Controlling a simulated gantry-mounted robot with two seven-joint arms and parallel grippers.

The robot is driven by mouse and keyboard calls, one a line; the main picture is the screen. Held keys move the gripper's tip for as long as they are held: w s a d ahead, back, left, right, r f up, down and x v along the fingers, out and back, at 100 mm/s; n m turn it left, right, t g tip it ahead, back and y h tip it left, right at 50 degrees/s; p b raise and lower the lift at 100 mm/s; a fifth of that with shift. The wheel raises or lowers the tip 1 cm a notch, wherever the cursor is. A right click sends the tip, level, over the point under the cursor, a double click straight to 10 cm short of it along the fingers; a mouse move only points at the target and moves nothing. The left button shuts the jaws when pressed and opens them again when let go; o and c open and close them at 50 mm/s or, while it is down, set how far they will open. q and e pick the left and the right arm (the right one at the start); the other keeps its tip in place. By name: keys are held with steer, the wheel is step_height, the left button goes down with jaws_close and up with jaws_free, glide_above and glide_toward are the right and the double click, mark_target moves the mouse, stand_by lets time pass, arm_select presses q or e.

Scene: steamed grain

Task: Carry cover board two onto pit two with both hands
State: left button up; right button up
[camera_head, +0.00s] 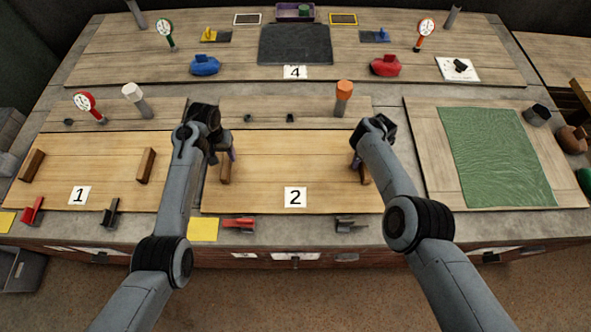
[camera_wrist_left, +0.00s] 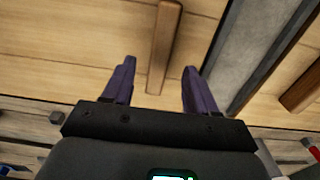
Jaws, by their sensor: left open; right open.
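Cover board two (camera_head: 262,180), a light wooden board with a card marked 2 (camera_head: 295,197), lies flat in the middle of the counter. It has a dark wooden bar handle (camera_head: 225,172) at its left end and another handle (camera_head: 366,177) at its right end, partly hidden by my arm. My left gripper (camera_head: 228,154) is at the left handle. In the left wrist view its purple fingers are open, with the handle (camera_wrist_left: 163,45) between them and gaps on both sides. My right gripper (camera_head: 357,160) is open at the right handle. Pit two is not visible as an opening.
Board one (camera_head: 110,180) with two handles lies to the left, past a narrow grey gap. A green mat (camera_head: 497,157) lies on the right. Red (camera_head: 240,224) and dark (camera_head: 350,224) clamp-like pieces sit along the front edge. An orange-topped post (camera_head: 343,97) stands behind board two.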

steer(key=shift+r, duration=0.75)
arm_select(q)
step_height(320, 180, up, 7)
steer(key=shift+f, duration=0.15)
arm_select(e)
step_height(320, 180, up, 11)
steer(key=shift+f, duration=0.2)
